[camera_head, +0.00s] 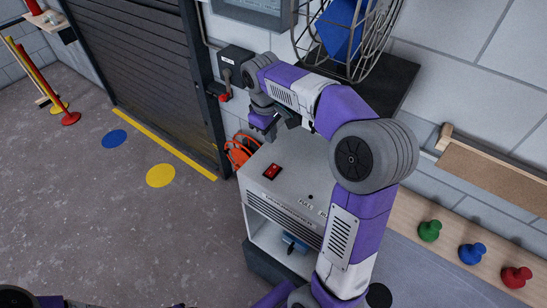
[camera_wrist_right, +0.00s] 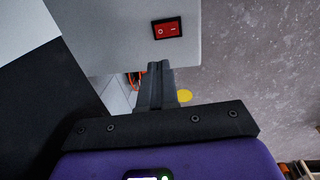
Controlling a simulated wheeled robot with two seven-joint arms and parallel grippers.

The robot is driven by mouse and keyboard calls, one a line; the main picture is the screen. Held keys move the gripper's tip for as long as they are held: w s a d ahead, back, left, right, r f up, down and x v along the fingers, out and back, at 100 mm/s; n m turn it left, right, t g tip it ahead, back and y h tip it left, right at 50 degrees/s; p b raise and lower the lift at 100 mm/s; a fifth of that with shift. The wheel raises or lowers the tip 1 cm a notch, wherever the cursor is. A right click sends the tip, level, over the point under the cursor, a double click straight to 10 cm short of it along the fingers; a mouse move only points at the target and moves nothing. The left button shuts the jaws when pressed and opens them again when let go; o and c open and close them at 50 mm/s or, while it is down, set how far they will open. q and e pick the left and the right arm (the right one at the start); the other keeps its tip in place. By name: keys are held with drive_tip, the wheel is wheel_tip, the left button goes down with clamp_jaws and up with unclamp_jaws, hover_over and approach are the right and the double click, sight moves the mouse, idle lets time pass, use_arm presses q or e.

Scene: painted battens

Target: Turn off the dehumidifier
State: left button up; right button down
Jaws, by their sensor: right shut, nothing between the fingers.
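The dehumidifier (camera_head: 290,185) is a pale grey box with a vented front and dark lettering, standing by the wall. Its red rocker switch (camera_head: 272,171) is on the top face near the left corner. In the right wrist view the switch (camera_wrist_right: 167,28) shows a circle mark and a line mark; I cannot tell which side is pressed. My right gripper (camera_head: 268,133) is shut and empty, behind the switch towards the wall and apart from it. Its closed fingers (camera_wrist_right: 156,82) show below the switch in the wrist view. My left gripper is out of view.
A grey wall box with a red-tipped lever (camera_head: 228,75) and an orange cable (camera_head: 238,152) are near the gripper. Coloured knobs (camera_head: 472,253) sit on a board at right. The floor at left is open.

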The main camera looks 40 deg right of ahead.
sight(274, 166)
use_arm(q)
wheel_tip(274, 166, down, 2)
drive_tip(key=shift+b, duration=1.05)
use_arm(e)
drive_tip(key=f, duration=0.4)
drive_tip(key=d+f, duration=0.1)
drive_tip(key=f, duration=0.9)
drive_tip(key=shift+w+d, duration=0.25)
drive_tip(key=shift+d, duration=0.05)
